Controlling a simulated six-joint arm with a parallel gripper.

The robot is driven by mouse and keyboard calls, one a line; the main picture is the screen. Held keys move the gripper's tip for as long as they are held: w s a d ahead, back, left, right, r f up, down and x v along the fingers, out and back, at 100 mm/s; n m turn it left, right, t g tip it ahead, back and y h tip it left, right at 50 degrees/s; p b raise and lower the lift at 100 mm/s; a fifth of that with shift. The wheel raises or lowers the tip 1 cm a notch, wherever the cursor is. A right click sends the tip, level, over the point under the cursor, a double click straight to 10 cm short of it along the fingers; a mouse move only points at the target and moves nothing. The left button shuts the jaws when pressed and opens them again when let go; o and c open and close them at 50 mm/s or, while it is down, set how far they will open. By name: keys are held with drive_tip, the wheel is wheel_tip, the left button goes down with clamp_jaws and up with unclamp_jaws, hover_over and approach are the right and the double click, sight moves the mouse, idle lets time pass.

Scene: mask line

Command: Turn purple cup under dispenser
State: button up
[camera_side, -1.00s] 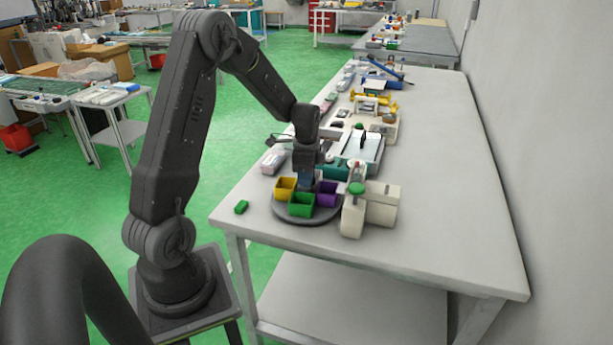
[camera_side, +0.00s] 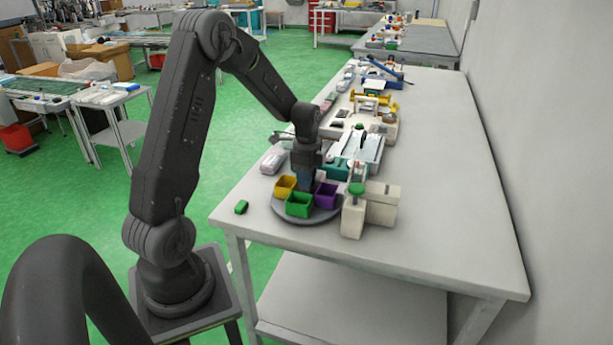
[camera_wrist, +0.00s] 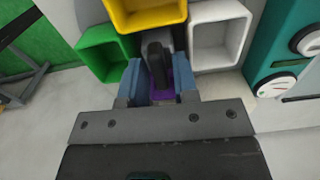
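A round grey turntable (camera_side: 322,218) on the bench carries open square cups. The purple cup (camera_side: 326,197) is on its right side, close to the white dispenser (camera_side: 353,215) with the green knob. The green cup (camera_side: 299,205) is in front and the yellow cup (camera_side: 284,187) at the left. In the wrist view, a white cup (camera_wrist: 219,37) is at the right and only a sliver of the purple cup (camera_wrist: 162,94) shows below my fingers.
A small green block (camera_side: 241,207) lies left of the turntable near the bench edge. A teal device (camera_wrist: 285,45) stands beside the white cup. Several other devices line the bench behind. The bench's right side (camera_side: 450,200) is clear.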

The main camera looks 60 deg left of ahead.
drive_tip(key=shift+o, duration=1.1)
wheel_tip(320, 180, up, 14)
drive_tip(key=shift+f, duration=0.1)
drive_tip(key=s+d+r+n+t, duration=0.1)
drive_tip(key=s+d+r+n, duration=0.15)
drive_tip(key=d, duration=0.55)
drive_tip(key=s+d+r+n+t, duration=0.2)
drive_tip(key=s+d+r, duration=0.15)
drive_tip(key=d, duration=0.45)
drive_tip(key=s+d+f+n+t, duration=0.1)
drive_tip(key=s+d+n, duration=0.3)
drive_tip(key=s+d, duration=0.4)
drive_tip(key=shift+s+d+n+t, duration=0.35)
drive_tip(key=shift+s+t, duration=0.45)
drive_tip(key=shift+s, duration=0.1)
